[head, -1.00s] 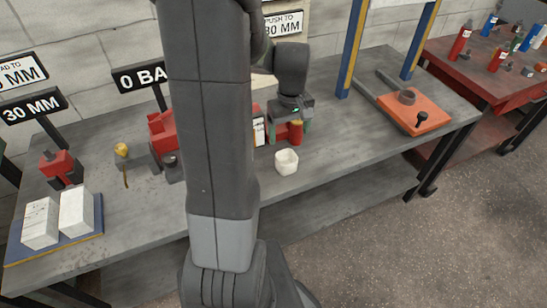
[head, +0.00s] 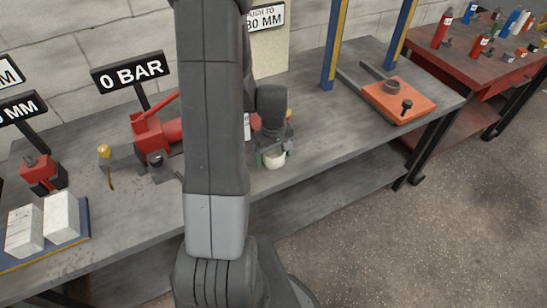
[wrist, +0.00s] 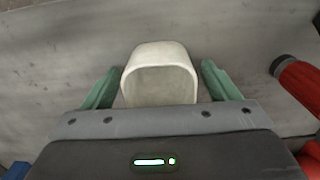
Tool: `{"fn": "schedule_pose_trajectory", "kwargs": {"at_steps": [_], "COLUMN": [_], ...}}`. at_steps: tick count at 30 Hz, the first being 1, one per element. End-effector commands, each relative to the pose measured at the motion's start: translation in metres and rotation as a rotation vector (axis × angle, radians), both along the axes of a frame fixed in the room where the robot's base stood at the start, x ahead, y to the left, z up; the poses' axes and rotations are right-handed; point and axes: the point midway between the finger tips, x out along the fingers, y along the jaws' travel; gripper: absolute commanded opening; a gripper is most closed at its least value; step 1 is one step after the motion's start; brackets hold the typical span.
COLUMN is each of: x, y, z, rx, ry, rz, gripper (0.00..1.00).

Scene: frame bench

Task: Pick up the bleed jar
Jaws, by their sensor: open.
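The bleed jar looks like a small white open-topped cup. It stands on the grey bench in the head view (head: 274,160), partly hidden by my gripper. In the wrist view the jar (wrist: 160,58) sits between the two green fingers, with its open mouth showing. My gripper (wrist: 159,88) is open, with one finger on each side of the jar and a narrow gap visible at both sides. In the head view my gripper (head: 272,150) is right over the jar.
A red cylinder (wrist: 300,82) lies to the right in the wrist view. A red pump (head: 152,135) with a "0 BAR" sign (head: 130,72) stands left of my arm.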

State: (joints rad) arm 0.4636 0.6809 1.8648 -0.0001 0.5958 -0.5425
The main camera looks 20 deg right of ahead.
Motion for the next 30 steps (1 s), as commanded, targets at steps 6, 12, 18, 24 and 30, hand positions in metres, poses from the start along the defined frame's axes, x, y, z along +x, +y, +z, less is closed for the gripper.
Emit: {"fn": "schedule_pose_trajectory", "kwargs": {"at_steps": [6,12,18,24,30], "x": [0.0,0.0,0.0,0.0,0.001], "y": [0.0,0.0,0.0,0.0,-0.001], "z": [-0.002,-0.002,-0.002,0.002,0.029], "rx": [0.0,0.0,0.0,-0.001,-0.003], "ry": [0.0,0.0,0.0,-0.001,-0.005], "rz": [-0.001,-0.001,-0.001,-0.001,-0.001], "gripper": [0.82,0.5,0.33,0.33,0.33]}}
